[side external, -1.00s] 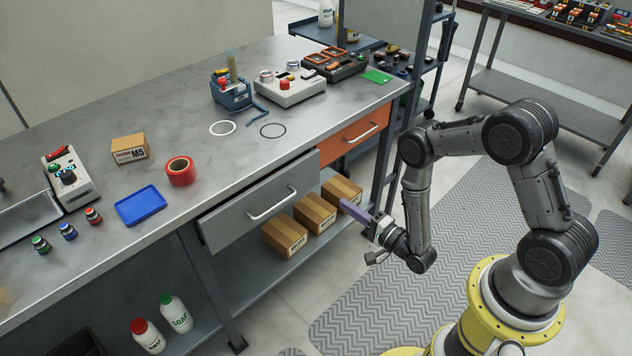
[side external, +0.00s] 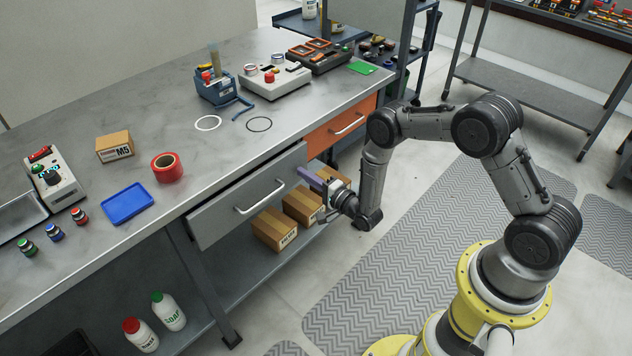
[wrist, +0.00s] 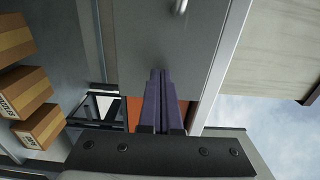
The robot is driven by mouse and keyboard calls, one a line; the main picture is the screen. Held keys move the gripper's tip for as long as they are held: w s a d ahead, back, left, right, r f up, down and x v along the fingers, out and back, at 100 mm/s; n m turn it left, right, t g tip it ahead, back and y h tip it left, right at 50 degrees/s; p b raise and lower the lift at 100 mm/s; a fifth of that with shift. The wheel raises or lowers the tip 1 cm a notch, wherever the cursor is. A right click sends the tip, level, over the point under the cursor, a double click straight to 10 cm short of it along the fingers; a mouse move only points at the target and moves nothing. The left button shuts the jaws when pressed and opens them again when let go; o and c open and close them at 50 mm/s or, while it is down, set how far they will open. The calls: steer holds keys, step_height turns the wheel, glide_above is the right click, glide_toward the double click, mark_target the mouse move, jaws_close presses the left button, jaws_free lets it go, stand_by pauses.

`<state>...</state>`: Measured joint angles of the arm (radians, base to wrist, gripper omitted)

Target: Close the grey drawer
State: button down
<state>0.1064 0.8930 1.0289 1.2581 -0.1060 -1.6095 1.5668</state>
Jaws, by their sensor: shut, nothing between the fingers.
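The grey drawer (side external: 230,207) is under the workbench top and stands partly out, its front forward of the bench edge, with a dark gap along its top. Its silver handle (side external: 262,198) is on the front. My gripper (side external: 303,173) is shut and empty, its purple fingers pointing at the right end of the drawer front. In the wrist view the shut fingertips (wrist: 161,72) overlap the grey drawer front (wrist: 150,35), with the handle (wrist: 181,6) at the top edge. I cannot tell whether the tips touch it.
An orange drawer (side external: 325,139) with a handle is right of the grey one. Several cardboard boxes (side external: 275,230) sit on the shelf below. A blue tray (side external: 128,204) and red tape roll (side external: 167,168) lie on the bench top.

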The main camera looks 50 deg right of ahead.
mark_target(293, 166)
steer(key=shift+w, duration=0.35)
steer(key=w, duration=0.4)
steer(key=shift+w, duration=0.25)
steer(key=shift+w+r, duration=0.15)
steer(key=shift+w, duration=0.25)
